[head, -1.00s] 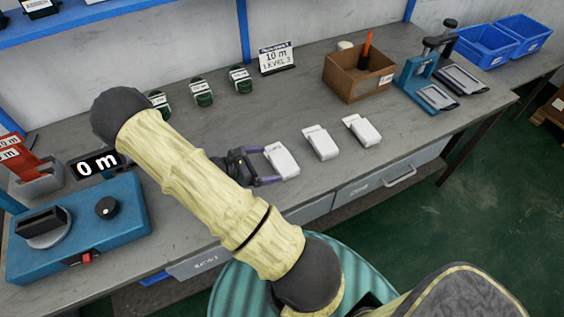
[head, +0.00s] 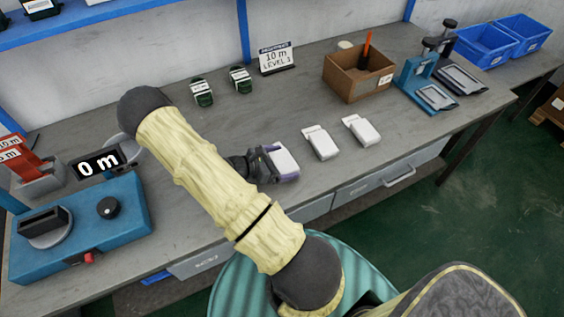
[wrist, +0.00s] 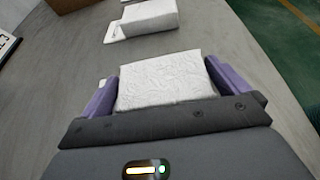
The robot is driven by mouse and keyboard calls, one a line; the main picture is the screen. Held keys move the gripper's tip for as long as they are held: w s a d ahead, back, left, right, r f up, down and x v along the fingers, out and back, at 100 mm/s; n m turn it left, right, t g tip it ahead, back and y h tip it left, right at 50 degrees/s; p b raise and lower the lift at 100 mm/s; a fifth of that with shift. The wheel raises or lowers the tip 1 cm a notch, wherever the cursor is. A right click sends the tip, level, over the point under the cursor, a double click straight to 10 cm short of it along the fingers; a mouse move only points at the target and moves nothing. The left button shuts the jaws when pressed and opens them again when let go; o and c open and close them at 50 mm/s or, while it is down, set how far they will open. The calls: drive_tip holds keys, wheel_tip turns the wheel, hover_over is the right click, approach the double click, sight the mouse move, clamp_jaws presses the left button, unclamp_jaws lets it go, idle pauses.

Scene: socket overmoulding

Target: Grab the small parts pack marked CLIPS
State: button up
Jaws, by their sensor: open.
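Three small white packs lie in a row near the front of the grey bench: a left pack (head: 284,160), a middle pack (head: 321,143) and a right pack (head: 362,131). No marking is legible on any of them, so I cannot tell which is CLIPS. My gripper (head: 279,163) is open around the left pack, with purple fingers along its two sides. In the wrist view, the left pack (wrist: 161,79) sits between the fingers of my gripper (wrist: 160,82). The middle pack (wrist: 148,18) lies beyond it.
A cardboard box (head: 356,79) with an orange-handled tool stands behind the packs. A blue press (head: 428,82) is to its right. A blue device (head: 80,228) with a "0 m" display (head: 98,162) is at left. Green-and-white items (head: 202,91) stand at the back.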

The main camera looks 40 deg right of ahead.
sight(282, 162)
idle(0.4)
drive_tip(key=c, duration=0.6)
wheel_tip(282, 162, up, 10)
drive_tip(key=shift+r, duration=0.1)
idle(0.6)
